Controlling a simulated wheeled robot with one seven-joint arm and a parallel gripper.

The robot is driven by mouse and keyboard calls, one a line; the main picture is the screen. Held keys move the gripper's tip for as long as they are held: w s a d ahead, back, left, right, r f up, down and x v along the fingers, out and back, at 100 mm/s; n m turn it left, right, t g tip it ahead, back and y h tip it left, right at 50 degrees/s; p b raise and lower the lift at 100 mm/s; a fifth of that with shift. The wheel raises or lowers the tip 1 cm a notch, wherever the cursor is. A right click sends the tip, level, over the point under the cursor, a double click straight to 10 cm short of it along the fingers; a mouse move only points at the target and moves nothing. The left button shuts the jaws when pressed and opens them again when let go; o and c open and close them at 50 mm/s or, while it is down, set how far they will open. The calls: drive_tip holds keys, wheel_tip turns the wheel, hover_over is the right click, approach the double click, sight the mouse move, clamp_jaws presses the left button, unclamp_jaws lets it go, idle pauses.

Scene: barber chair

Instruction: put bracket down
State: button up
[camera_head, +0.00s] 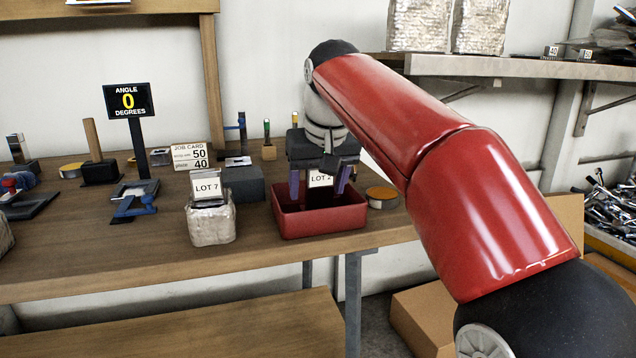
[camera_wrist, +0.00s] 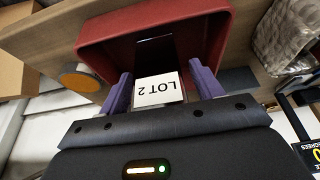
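My gripper (camera_head: 320,187) points down over a red tray (camera_head: 320,222) on the workbench. Its two purple fingers are apart, one on each side of a white LOT 2 card; they also show in the wrist view (camera_wrist: 162,90). The card (camera_wrist: 158,89) stands between them with small gaps, so the fingers do not appear to grip it. A dark flat piece (camera_wrist: 155,55) shows in the tray beyond the card. I cannot tell whether it is the bracket or part of the card's holder. No bracket is clearly visible in my gripper.
A tape roll (camera_head: 381,197) sits right of the tray. A gauge display (camera_head: 128,101) reads 0 degrees, with a blue-handled tool (camera_head: 133,208) below.

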drive_tip(key=shift+r, duration=0.4)
drive_tip(key=p+v, duration=0.4)
drive_tip(key=v, duration=0.7)
drive_tip(key=shift+s+r, duration=0.2)
drive_tip(key=shift+s, duration=0.05)
drive_tip(key=shift+d, duration=0.1)
drive_tip(key=s+d+f+m, duration=0.1)
drive_tip(key=s+d+f, duration=0.3)
drive_tip(key=s+f, duration=0.3)
drive_tip(key=s+d+f+m+t, duration=0.1)
drive_tip(key=s+d+f, duration=0.4)
drive_tip(key=f, duration=0.7)
drive_tip(key=s+d+f+m+h, duration=0.1)
drive_tip(key=s+d+f, duration=0.3)
drive_tip(key=s+f, duration=0.5)
drive_tip(key=shift+d+f, duration=0.2)
drive_tip(key=shift+d, duration=0.15)
drive_tip(key=shift+s, duration=0.15)
